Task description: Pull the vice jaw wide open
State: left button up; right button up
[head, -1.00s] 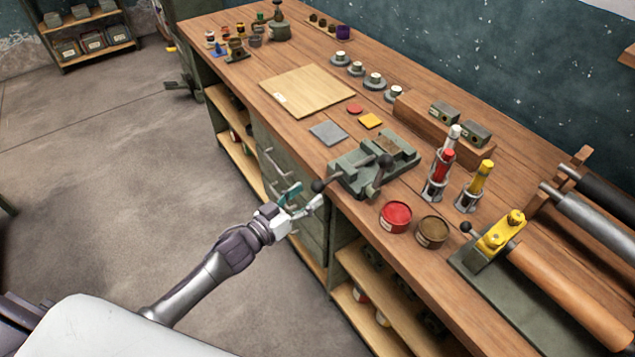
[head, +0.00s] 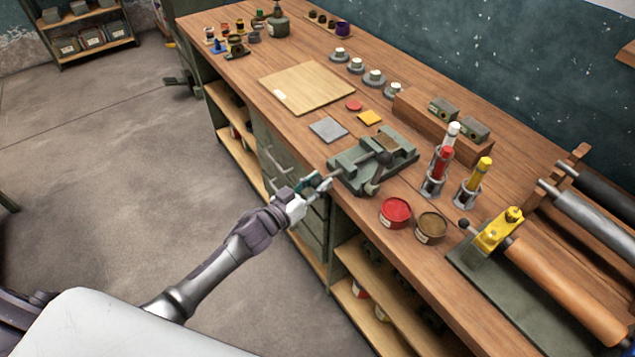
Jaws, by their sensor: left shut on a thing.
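The green-grey vice (head: 398,150) sits at the front edge of the wooden workbench. Its dark screw and a hanging handle (head: 375,180) show on its near side. My left gripper (head: 321,184) reaches in from the left at the bench edge. It is shut on the vice's front end, where the dark knob was visible before; the fingers hide the knob. How wide the jaw gap is cannot be told clearly. My right gripper does not show.
A red tin (head: 395,212) and a brown tin (head: 431,227) stand right of the vice. Bottles in wire holders (head: 438,178) stand behind them. A grey square (head: 328,130) lies left of the vice. Drawer handles (head: 275,165) jut from the bench front below.

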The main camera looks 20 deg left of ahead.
pick_arm(q)
grip_shut()
jog(key=shift+s+a, duration=0.3)
jog(key=shift+s, duration=0.05)
jog(key=p+v, duration=0.1)
jog(key=v, duration=0.1)
jog(key=p+v, duration=0.1)
jog(key=v, duration=0.2)
jog(key=shift+a, duration=0.5)
jog(key=o, duration=1.1)
grip_release()
jog(key=shift+w, duration=0.1)
